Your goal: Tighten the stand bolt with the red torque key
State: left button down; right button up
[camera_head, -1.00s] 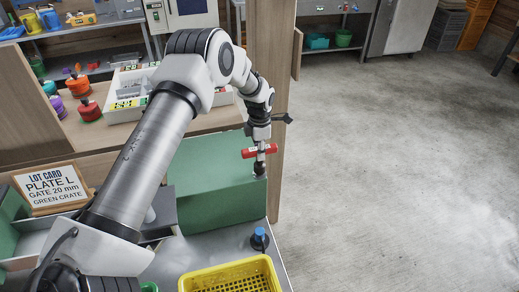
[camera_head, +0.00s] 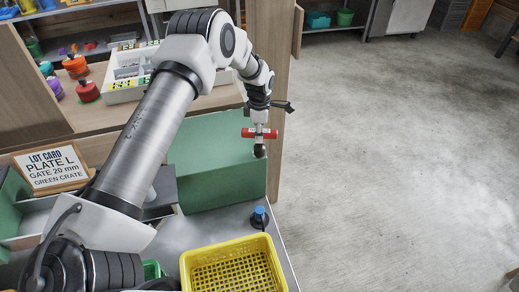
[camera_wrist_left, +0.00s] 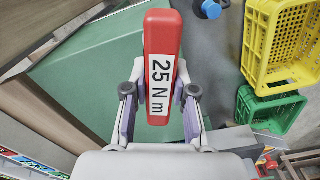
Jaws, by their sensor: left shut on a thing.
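My left gripper (camera_head: 259,120) is shut on the red torque key (camera_head: 260,133). The key's handle (camera_wrist_left: 161,60) carries a white "25 N m" label in the left wrist view and sits between the two fingers. In the head view the key's dark lower end (camera_head: 259,150) is at the right end of the green block (camera_head: 215,165); I cannot tell whether it touches anything. I cannot make out the stand bolt there. A small blue-topped dark piece (camera_head: 260,217) stands on the bench in front of the block. My right gripper is not in view.
A yellow crate (camera_head: 187,272) is at the bench's front right, with a green crate (camera_wrist_left: 270,113) beside it. A lot card (camera_head: 50,167) stands at left. Behind are a white tray (camera_head: 112,92) and red pots. Open floor lies to the right.

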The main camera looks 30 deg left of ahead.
pick_arm(q)
jog(key=shift+m, duration=0.6)
jog(key=m, duration=0.5)
jog(key=m, duration=0.4)
